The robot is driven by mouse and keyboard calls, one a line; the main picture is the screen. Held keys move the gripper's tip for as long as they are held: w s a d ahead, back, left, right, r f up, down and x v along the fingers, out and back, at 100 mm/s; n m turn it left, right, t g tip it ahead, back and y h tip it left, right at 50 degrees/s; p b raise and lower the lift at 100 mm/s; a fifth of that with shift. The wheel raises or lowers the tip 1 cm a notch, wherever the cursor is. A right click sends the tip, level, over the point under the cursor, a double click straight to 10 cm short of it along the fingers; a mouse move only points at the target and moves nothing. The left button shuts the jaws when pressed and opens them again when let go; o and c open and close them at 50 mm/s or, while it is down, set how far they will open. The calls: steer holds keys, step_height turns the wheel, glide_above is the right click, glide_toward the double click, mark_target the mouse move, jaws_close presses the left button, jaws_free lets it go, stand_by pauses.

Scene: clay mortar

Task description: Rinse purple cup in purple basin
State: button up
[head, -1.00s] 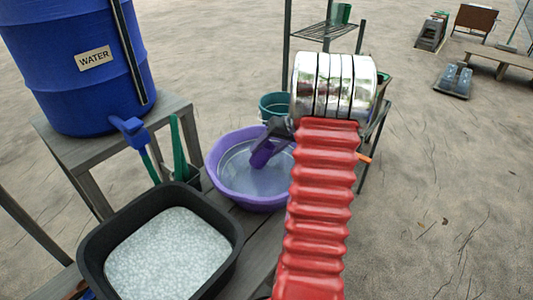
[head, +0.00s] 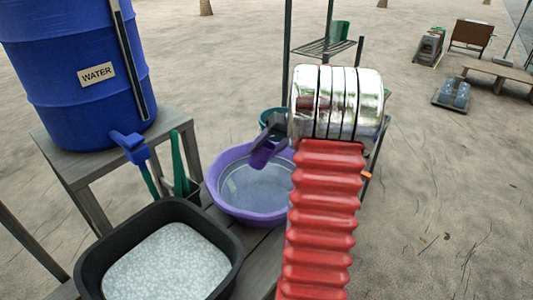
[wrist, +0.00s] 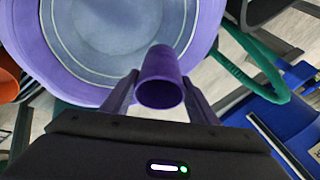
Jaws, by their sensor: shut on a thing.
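The purple basin (head: 228,196) stands on the wooden bench with clear water in it. It also shows in the wrist view (wrist: 197,22). The purple cup (head: 262,155) is held by my gripper (head: 268,140) over the far part of the basin. In the wrist view the cup (wrist: 161,82) sits between the two fingers of my gripper (wrist: 160,90), its round opening facing the camera. The fingers are shut on its sides. In the head view the cup looks tilted. I cannot tell whether water is in it.
A blue water barrel (head: 65,70) with a blue tap (head: 130,145) stands on a stand at left. A black tub (head: 232,245) with pale contents is in front. A teal bucket (head: 268,118) is behind the basin. A metal rack (head: 325,47) stands beyond.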

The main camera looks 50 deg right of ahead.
steer(key=shift+r, duration=1.2)
steer(key=shift+s, duration=0.1)
stand_by(0.5)
